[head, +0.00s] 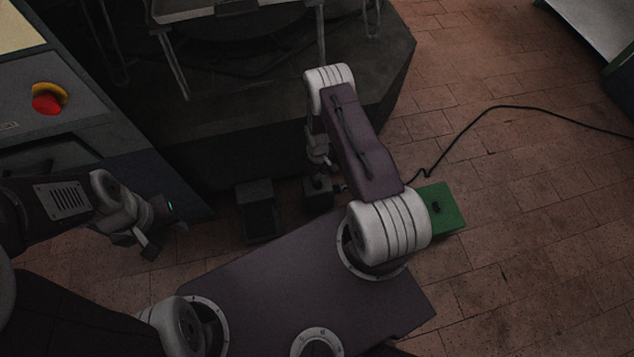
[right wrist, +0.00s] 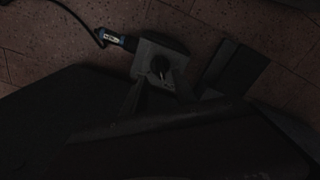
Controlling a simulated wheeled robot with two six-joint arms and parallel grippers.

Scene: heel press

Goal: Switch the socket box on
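The socket box is a small dark box (head: 318,194) on the floor beside the dark machine base. In the right wrist view its top (right wrist: 152,49) carries a round black knob (right wrist: 160,66). A blue connector (right wrist: 122,40) with a black cable meets its side. My right gripper (head: 319,160) hangs just above the box. In the right wrist view its two fingers (right wrist: 159,82) are apart, one on each side of the knob; contact cannot be told. My left gripper (head: 164,238) is away to the left, its fingers apart and empty.
A dark open-fronted box (head: 259,212) stands left of the socket box. A green box (head: 446,212) lies to the right, partly behind my right arm. A black cable (head: 500,107) crosses the brick floor. A red emergency button (head: 47,103) is on the grey cabinet.

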